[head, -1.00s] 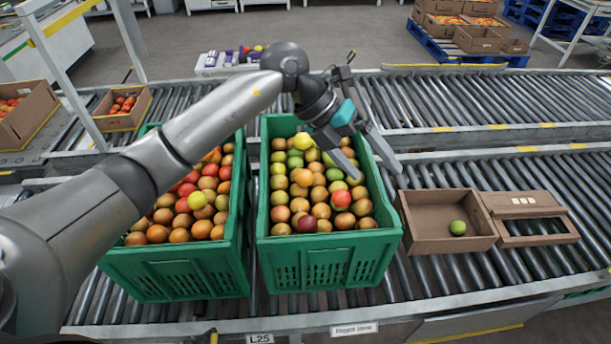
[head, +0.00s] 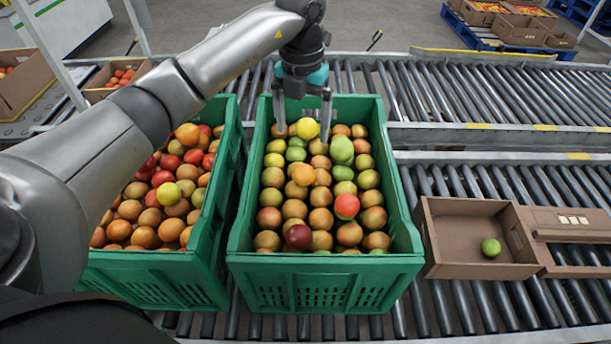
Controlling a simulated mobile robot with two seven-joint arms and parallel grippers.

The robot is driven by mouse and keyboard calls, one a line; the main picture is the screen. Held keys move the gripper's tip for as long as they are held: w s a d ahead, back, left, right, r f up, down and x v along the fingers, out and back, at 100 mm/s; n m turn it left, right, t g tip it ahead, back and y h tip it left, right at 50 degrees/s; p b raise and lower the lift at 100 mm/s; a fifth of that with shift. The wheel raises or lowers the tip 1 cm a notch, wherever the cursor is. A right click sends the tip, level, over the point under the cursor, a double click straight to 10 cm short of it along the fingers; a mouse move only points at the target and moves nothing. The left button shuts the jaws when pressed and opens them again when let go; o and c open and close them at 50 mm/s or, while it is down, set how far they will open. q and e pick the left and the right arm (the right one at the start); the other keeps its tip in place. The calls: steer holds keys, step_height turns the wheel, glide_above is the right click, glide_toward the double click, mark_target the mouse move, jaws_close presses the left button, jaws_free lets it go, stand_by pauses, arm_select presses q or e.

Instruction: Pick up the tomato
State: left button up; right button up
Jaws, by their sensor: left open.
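My left gripper (head: 303,118) is open and points down over the back of the middle green crate (head: 325,268). Its two fingers stand on either side of a yellow tomato (head: 307,128) at the back of the pile. I cannot tell whether the fingers touch it. The crate is full of orange, brown, green, yellow and red tomatoes; a red one (head: 346,206) and a dark red one (head: 298,236) stand out. The pictures do not show which tomato the task means. My right gripper is not in view.
A second green crate (head: 160,280) of tomatoes stands close on the left, partly behind my arm. An open cardboard box (head: 470,271) with one green tomato (head: 491,247) lies on the rollers (head: 470,305) at the right. More rollers run behind.

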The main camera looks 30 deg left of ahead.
mark_target(304, 168)
arm_select(q)
step_height(304, 168, down, 7)
steer(key=shift+b, duration=0.85)
steer(key=shift+s+d+f+b, duration=0.15)
steer(key=shift+f+b, duration=0.65)
steer(key=shift+f, duration=1.2)
steer(key=shift+f+b, duration=0.35)
steer(key=shift+f, duration=0.7)
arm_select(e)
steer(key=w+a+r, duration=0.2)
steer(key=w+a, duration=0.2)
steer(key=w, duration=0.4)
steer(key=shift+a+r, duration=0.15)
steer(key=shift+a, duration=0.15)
arm_select(q)
steer(key=c, duration=0.9)
steer(key=shift+r, duration=0.15)
steer(key=shift+c, duration=0.2)
